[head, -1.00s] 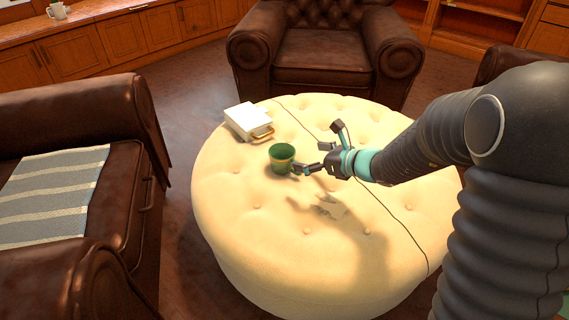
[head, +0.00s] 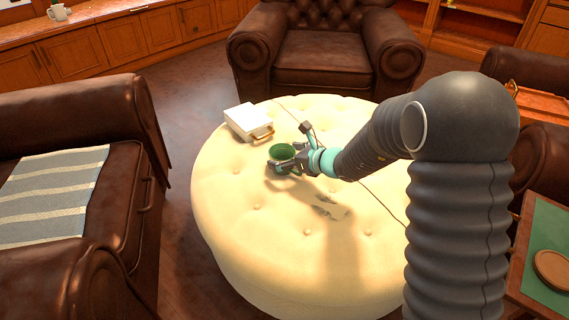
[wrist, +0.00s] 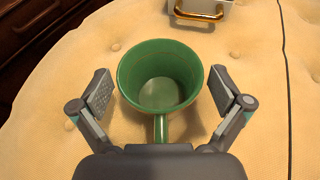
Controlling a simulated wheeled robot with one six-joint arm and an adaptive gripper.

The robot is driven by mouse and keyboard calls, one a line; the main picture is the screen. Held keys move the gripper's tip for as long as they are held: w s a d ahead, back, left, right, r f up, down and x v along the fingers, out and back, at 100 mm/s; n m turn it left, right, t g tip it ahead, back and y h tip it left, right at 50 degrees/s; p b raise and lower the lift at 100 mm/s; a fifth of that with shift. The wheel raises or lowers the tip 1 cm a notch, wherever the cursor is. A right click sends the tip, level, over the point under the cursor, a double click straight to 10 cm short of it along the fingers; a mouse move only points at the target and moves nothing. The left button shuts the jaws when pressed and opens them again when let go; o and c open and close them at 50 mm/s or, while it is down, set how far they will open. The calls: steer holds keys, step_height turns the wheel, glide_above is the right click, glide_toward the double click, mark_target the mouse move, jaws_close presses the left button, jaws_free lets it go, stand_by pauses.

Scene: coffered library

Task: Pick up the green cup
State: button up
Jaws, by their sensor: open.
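The green cup (head: 282,151) stands upright on the round cream tufted ottoman (head: 240,225). In the wrist view the cup (wrist: 160,78) looks empty, and its handle points toward my gripper's palm. My gripper (head: 283,166) is open at the cup in the head view. In the wrist view the fingers of my gripper (wrist: 160,97) are spread on the left and right sides of the cup, with a gap on each side. In the head view my gripper hides the lower part of the cup.
A white box-like object with a brass handle (head: 246,121) lies just beyond the cup. A thin dark cable crosses the ottoman (wrist: 286,90). Brown leather armchairs (head: 322,62) surround it. A green-topped table (head: 545,258) holds a round wooden piece at right.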

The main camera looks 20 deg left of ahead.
steer(key=c, duration=1.3)
steer(key=shift+c, duration=0.2)
